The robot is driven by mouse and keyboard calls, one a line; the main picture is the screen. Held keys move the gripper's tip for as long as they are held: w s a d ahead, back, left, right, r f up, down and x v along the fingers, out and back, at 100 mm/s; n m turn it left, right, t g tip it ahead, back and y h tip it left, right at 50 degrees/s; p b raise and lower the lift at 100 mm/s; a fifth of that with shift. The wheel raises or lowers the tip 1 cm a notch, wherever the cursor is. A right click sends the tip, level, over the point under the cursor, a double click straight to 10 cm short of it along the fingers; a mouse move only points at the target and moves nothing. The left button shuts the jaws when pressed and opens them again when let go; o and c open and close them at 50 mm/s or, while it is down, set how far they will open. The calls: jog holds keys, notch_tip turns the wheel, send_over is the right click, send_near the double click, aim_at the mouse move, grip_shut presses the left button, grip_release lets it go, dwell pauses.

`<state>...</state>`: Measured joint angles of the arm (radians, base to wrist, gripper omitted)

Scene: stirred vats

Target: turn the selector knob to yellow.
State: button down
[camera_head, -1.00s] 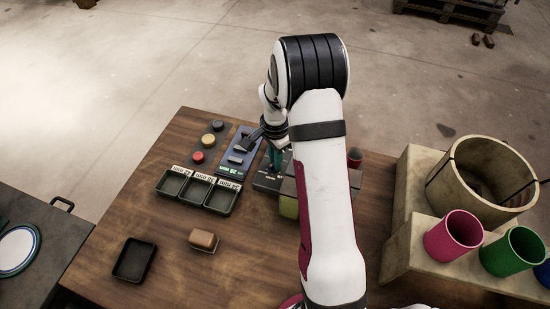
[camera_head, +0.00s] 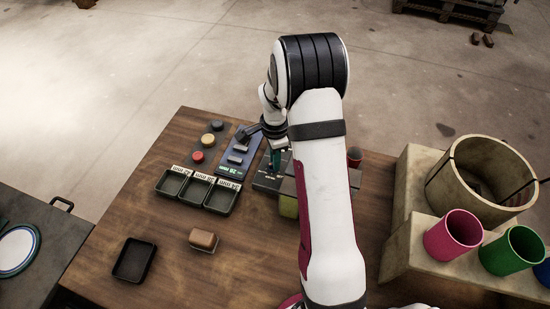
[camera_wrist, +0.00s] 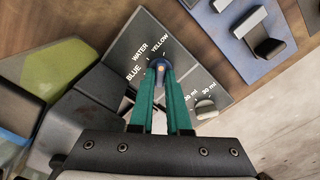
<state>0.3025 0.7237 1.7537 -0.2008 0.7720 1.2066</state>
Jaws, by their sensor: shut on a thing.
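The selector knob (camera_wrist: 158,64) is small and blue-grey with an orange spot on top. It sits on a grey panel (camera_wrist: 126,45) marked BLUE, WATER and YELLOW around it. My gripper (camera_wrist: 160,72) has green fingers, shut on the knob from both sides. The fingers cover much of the knob, and I cannot tell which word it points to. In the head view my gripper (camera_head: 275,162) reaches down to the panel (camera_head: 266,184), and the knob is hidden there.
A second knob (camera_wrist: 206,108) with ml marks is on the same panel, right of the fingers. A blue panel with grey switches (camera_head: 238,150) stands to the left, with red, yellow and dark buttons (camera_head: 205,141) beyond it. Labelled trays (camera_head: 197,190) lie in front.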

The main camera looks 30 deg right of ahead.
jog(key=c, duration=0.9)
grip_release()
notch_tip(320, 180, up, 16)
jog(key=shift+f, duration=0.1)
